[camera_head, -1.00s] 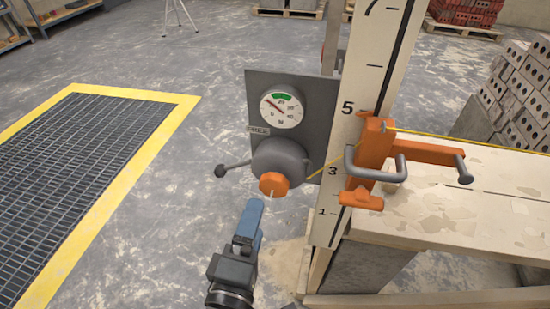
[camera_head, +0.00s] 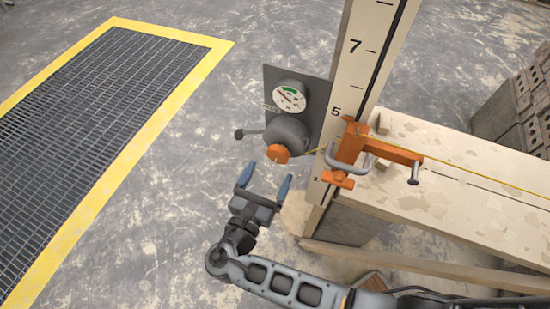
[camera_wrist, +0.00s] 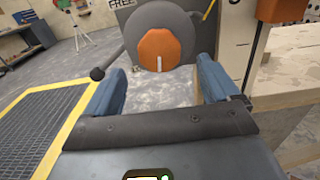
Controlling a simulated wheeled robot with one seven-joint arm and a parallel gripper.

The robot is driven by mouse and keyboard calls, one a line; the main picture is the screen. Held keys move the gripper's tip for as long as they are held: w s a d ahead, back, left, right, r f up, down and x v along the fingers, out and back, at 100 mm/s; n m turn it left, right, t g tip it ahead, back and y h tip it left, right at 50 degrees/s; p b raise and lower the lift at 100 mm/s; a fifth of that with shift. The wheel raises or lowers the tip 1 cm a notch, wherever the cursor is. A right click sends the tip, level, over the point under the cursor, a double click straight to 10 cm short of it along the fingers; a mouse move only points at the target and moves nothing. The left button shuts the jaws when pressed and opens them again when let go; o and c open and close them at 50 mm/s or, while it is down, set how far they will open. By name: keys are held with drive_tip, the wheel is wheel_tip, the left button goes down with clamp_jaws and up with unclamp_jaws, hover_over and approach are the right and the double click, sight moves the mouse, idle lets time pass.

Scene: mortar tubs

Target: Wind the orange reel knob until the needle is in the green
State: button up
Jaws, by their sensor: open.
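The orange reel knob (camera_head: 278,153) sits on the front of a grey round reel (camera_head: 288,131) on a dark upright plate. A white mark shows on the knob's lower part in the wrist view (camera_wrist: 159,50). The dial (camera_head: 290,96) above the reel has a green band at its top; its needle points up and left, apparently outside the green. My gripper (camera_head: 265,175) is open and empty, just short of the knob and below it in the head view. In the wrist view the knob lies beyond and between the two blue fingers (camera_wrist: 157,85). The dial is out of the wrist view.
A crank lever (camera_head: 243,134) sticks out left of the reel. An orange clamp (camera_head: 350,150) and a numbered post (camera_head: 360,60) stand to the right, beside a worn bench (camera_head: 470,190). A yellow-edged floor grate (camera_head: 100,90) lies left.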

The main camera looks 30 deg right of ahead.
sight(276, 159)
drive_tip(key=shift+x, duration=2.3)
drive_tip(key=c, duration=1.1)
